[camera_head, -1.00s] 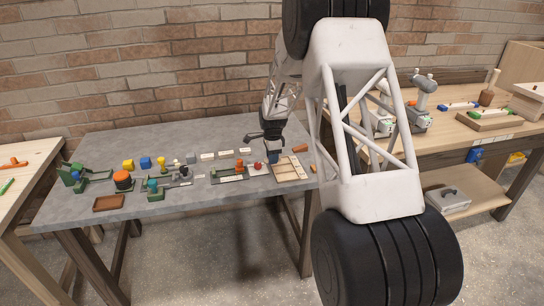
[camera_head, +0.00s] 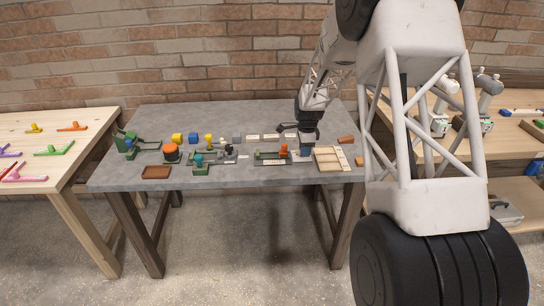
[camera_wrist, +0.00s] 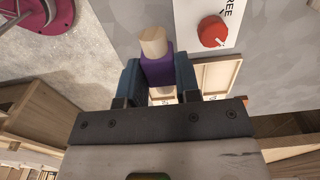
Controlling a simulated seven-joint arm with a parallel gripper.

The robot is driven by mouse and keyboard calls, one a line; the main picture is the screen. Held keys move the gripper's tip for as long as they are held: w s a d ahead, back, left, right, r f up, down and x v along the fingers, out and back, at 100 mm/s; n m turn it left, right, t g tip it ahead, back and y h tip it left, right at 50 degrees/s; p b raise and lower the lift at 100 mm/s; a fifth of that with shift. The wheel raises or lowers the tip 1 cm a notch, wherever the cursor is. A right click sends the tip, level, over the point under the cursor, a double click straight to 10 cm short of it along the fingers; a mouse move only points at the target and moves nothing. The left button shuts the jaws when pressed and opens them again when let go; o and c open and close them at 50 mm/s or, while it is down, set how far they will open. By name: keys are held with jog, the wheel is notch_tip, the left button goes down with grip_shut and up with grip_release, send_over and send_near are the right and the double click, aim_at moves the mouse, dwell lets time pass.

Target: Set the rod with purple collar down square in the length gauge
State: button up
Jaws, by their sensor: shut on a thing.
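My gripper (camera_head: 305,146) is over the right part of the grey table, beside the shallow wooden tray. In the wrist view its blue fingers (camera_wrist: 160,82) are shut on the rod with purple collar (camera_wrist: 158,70). The rod's pale, blunt end points up in that picture and the collar sits between the fingers. The rod's other end is largely hidden, and the rod cannot be made out in the head view. A low green fixture with an orange part (camera_head: 270,156), left of my gripper, looks like the length gauge, but its details are too small to be sure.
The pale divided tray (camera_head: 330,160) lies right of my gripper. A white card with a red knob (camera_wrist: 212,32) shows in the wrist view. Several blocks and fixtures, including an orange-topped cylinder (camera_head: 171,153), stand to the left. The table's front strip is mostly clear.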

jog(key=s+a, duration=0.9)
jog(key=a, duration=0.2)
jog(key=shift+s+a+r, duration=0.15)
jog(key=shift+a+r, duration=0.05)
jog(key=shift+a, duration=0.1)
send_over(269, 156)
jog(key=shift+f, duration=0.75)
jog(key=shift+f, duration=0.1)
jog(key=shift+f, duration=1.7)
jog(key=shift+f, duration=0.1)
